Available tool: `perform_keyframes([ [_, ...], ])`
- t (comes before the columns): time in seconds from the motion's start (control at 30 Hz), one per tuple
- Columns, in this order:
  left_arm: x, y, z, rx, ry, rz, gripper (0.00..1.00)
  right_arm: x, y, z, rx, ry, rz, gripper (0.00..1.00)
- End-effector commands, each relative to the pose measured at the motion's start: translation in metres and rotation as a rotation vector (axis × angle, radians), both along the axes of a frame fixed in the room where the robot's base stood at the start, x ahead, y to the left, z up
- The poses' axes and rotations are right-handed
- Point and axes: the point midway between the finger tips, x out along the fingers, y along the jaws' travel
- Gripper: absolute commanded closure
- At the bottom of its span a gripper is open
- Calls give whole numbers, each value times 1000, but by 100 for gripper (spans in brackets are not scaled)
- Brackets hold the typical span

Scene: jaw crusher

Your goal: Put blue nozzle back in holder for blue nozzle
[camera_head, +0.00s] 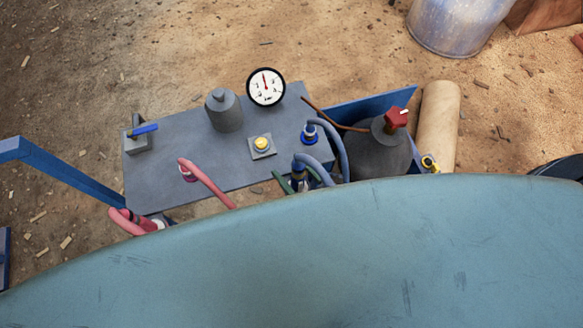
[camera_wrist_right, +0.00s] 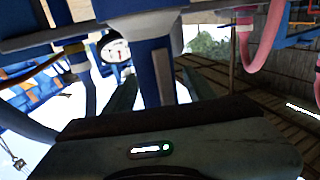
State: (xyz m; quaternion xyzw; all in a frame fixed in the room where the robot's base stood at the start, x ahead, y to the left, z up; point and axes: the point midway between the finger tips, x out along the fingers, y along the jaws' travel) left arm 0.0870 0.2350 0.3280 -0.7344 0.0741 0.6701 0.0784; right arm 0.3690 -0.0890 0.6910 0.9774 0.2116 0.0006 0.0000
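A blue nozzle (camera_head: 298,168) with a grey-blue hose is at the front right edge of the grey table. My right gripper (camera_head: 299,180) is beside its lower part, with one green finger on each side. In the right wrist view a blue upright part (camera_wrist_right: 155,75), seemingly this nozzle, stands between the two spread fingers of my right gripper (camera_wrist_right: 158,88), with gaps on both sides. A second blue fitting (camera_head: 310,132) with its own hose stands on the table in a blue ring. I cannot tell which holder is the free one. My left gripper is not in view.
A large teal surface covers the bottom of the head view and hides what lies below. The grey table (camera_head: 165,180) carries a gauge (camera_head: 266,87), a grey bottle (camera_head: 223,110), a yellow button (camera_head: 262,144) and a pink hose (camera_head: 208,183). A dark vessel (camera_head: 378,155) stands at right.

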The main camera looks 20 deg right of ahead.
Motion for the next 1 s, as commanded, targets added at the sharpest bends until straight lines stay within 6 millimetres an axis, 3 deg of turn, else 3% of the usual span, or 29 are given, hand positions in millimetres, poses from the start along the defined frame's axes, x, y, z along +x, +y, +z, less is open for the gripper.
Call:
perform_keyframes([
  [0.27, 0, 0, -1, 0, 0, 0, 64, -5, -2, -2, -2, 5, 0, 45],
  [0.7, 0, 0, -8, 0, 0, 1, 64, -64, -29, -2, -1, 4, 0, 45],
  [1.0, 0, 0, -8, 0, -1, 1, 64, -71, -33, 0, 0, 0, 0, 45],
])
